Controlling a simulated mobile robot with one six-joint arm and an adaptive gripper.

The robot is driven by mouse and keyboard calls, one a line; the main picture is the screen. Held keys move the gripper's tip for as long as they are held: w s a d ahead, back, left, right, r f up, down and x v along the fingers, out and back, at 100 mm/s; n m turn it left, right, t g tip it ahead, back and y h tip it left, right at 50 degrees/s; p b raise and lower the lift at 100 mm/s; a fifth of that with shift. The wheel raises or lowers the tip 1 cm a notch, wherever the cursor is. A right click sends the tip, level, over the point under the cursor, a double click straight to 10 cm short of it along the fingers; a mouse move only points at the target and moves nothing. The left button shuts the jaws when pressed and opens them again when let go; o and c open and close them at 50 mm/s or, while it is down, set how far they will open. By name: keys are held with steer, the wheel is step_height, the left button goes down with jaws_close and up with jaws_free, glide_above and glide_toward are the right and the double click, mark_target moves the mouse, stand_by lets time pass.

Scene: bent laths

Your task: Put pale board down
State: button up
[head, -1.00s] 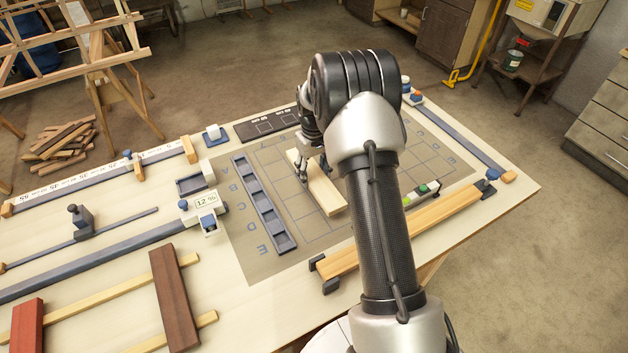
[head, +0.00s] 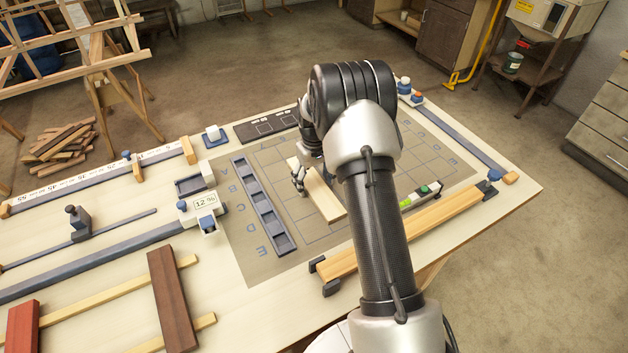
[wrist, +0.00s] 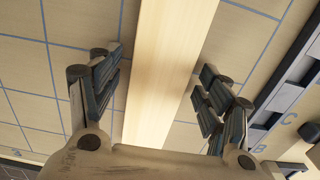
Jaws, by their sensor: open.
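The pale board (head: 324,198) lies on the gridded mat (head: 270,170) on the workbench, partly hidden behind my arm in the head view. In the wrist view the pale board (wrist: 165,60) runs lengthwise between the fingers of my gripper (wrist: 160,88). The fingers stand apart, with a gap on each side of the board. In the head view my gripper (head: 302,176) is at the board's far left part, and one finger shows beside its left edge.
A blue-grey compartment tray (head: 263,207) lies left of the board. A light beam (head: 405,232) lies along the bench's near right edge.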

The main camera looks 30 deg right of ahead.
step_height(320, 180, up, 12)
steer(key=r+p, duration=0.1)
steer(key=p, duration=0.3)
step_height(320, 180, up, 11)
steer(key=t, duration=0.1)
glide_above(314, 183)
steer(key=s+a, duration=0.5)
steer(key=s+a+r+t, duration=0.1)
steer(key=s+a+r, duration=0.4)
steer(key=s+r, duration=0.4)
steer(key=s+a+t, duration=0.1)
steer(key=s+a, duration=0.1)
steer(key=s, duration=0.7)
steer(key=s+a+t, duration=0.1)
steer(key=s+a, duration=0.2)
steer(key=s, duration=0.7)
steer(key=shift+s+a+f+t, duration=0.2)
steer(key=shift+s+a+t, duration=0.1)
steer(key=shift+a, duration=0.05)
